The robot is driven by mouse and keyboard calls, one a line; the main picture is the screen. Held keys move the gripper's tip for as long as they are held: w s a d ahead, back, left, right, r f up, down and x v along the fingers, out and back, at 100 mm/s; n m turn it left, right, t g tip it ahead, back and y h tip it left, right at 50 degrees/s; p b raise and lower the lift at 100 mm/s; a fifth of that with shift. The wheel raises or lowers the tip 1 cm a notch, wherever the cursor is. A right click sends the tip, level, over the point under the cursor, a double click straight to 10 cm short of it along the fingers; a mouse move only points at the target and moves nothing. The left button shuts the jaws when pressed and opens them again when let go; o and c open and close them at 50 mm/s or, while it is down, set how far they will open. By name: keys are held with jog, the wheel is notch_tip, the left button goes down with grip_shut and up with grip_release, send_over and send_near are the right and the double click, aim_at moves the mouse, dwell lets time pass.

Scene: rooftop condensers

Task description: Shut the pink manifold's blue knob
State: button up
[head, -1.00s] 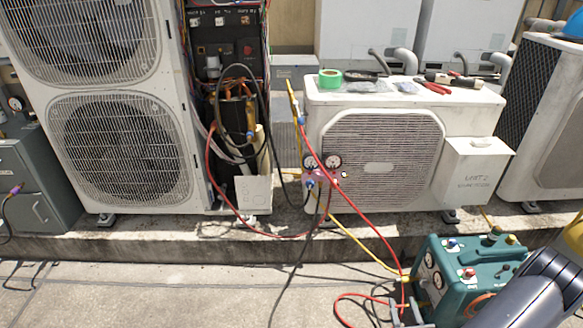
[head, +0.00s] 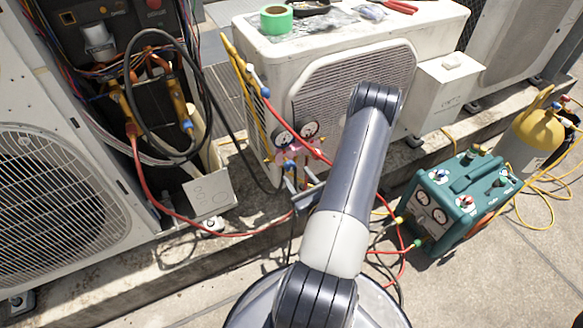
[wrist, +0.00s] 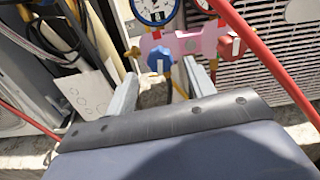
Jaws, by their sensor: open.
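The pink manifold (head: 300,150) hangs at the front left corner of the white condenser, with two round gauges above it. In the wrist view the pink manifold (wrist: 190,44) spans the top. Its blue knob (wrist: 159,59) is at its left and its red knob (wrist: 231,47) at its right. My gripper (wrist: 158,84) is open, its two grey fingers pointing up toward the manifold. In the head view my gripper (head: 302,193) is just below the manifold, partly hidden by my arm.
A red hose (wrist: 265,60) runs down past the manifold's right side. The white condenser (head: 262,105) stands behind. An open unit with cables (head: 130,75) is at left. A teal machine (head: 465,195) and a yellow-topped cylinder (head: 540,130) stand at right.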

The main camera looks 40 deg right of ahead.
aim_at(291, 168)
jog(key=shift+x, duration=2.5)
jog(key=shift+c, duration=0.2)
jog(key=c, duration=0.9)
jog(key=shift+c, duration=0.2)
